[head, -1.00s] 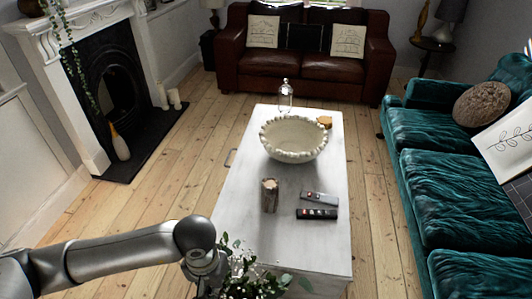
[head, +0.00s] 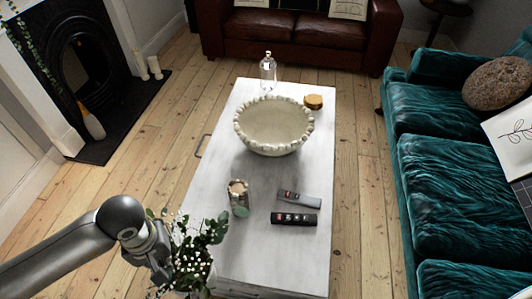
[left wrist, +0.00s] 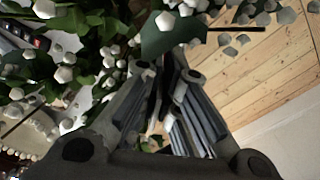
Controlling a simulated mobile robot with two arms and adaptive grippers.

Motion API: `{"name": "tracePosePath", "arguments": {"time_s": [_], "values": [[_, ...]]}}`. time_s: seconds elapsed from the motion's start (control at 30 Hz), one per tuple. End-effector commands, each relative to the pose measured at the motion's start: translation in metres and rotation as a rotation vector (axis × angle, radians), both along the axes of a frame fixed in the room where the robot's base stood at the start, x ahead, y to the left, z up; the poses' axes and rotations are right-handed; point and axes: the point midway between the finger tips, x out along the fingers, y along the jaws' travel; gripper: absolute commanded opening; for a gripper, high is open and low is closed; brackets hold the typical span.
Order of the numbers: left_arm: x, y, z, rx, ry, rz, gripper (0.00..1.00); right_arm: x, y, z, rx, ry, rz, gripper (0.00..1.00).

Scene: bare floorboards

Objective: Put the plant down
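The plant (head: 200,240) has green leaves and small white flowers. It shows at the near left edge of the white coffee table in the head view, with part of a pale pot below the leaves. My left gripper (head: 163,272) is at the plant's left side, its fingertips hidden by foliage. In the left wrist view, the fingers of my left gripper (left wrist: 168,80) come close together among the leaves and flowers of the plant (left wrist: 175,38), closed on it. Whether the pot touches the table cannot be told. My right gripper is not in view.
The white coffee table (head: 265,255) holds a large pale bowl (head: 273,128), a candle holder (head: 238,195), two remotes (head: 294,218), a glass bottle (head: 267,72) and a small round wooden item (head: 313,102). Its near middle is clear. A teal sofa (head: 440,190) stands right.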

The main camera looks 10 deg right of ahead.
Motion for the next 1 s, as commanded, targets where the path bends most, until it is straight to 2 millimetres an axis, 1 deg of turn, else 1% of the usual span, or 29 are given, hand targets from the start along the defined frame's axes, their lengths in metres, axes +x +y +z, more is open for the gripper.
{"name": "tracePosePath", "arguments": {"time_s": [0.03,0.17,0.33,0.5,0.63,1.0], "values": [[0.003,0.0,-0.004,-0.002,-0.006,0.064,0.0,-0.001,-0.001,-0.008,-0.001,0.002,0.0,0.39],[0.007,0.002,-0.009,-0.002,-0.01,0.249,0.0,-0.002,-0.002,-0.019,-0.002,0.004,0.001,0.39],[0.012,0.004,-0.015,-0.001,-0.013,0.491,0.0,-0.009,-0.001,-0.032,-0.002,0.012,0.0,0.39],[0.017,0.007,-0.02,-0.002,-0.018,0.731,0.0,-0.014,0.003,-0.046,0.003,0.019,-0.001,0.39],[0.02,0.008,-0.024,-0.002,-0.02,0.916,0.0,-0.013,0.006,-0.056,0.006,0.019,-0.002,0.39],[0.028,0.013,-0.036,-0.007,-0.028,1.432,0.0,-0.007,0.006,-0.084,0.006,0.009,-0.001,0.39]]}}
